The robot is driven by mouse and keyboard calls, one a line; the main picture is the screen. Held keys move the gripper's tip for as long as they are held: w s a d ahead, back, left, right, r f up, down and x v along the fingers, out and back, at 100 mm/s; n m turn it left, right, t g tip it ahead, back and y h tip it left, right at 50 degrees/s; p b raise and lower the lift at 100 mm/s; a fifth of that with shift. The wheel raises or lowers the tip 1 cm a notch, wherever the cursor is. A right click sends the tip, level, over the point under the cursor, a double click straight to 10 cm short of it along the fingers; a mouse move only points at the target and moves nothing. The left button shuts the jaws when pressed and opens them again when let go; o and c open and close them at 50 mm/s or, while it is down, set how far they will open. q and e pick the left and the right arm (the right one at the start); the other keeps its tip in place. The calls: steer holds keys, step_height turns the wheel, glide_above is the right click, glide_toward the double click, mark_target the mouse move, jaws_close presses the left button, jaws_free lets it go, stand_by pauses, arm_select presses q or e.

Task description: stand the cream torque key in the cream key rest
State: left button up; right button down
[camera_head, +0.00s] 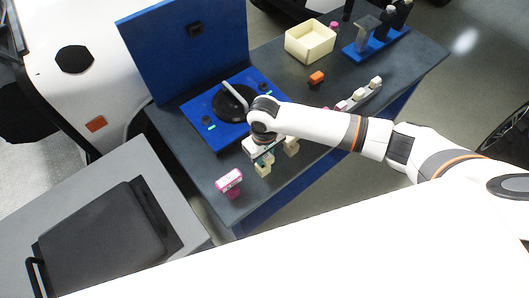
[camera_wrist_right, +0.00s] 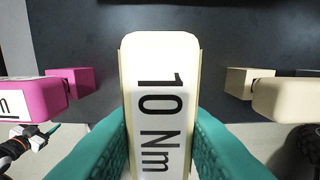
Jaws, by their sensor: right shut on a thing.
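My right gripper (camera_head: 264,160) is shut on a cream key marked "10 Nm" (camera_wrist_right: 160,100), with a teal finger on each side in the right wrist view. In the head view it is near the front edge of the dark table, and my arm covers part of it. A pink key (camera_head: 229,180) stands to its left, and it also shows in the right wrist view (camera_wrist_right: 35,95). Another cream-tan key (camera_head: 291,146) stands to its right, also in the right wrist view (camera_wrist_right: 290,98). I cannot tell which piece is the cream key rest. My left gripper is out of view.
A blue tester with a black round disc (camera_head: 228,104) and an upright blue panel (camera_head: 180,45) is behind my gripper. A row of small cream and pink blocks (camera_head: 358,95), an orange block (camera_head: 316,78), a cream bin (camera_head: 310,42) and a blue stand (camera_head: 362,48) are further right.

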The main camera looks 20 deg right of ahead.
steer(key=shift+f+b, duration=0.4)
steer(key=shift+f, duration=0.55)
steer(key=c, duration=1)
jaws_free()
steer(key=shift+r, duration=0.15)
step_height(320, 180, up, 12)
steer(key=shift+f+b, duration=0.1)
steer(key=shift+b, duration=0.9)
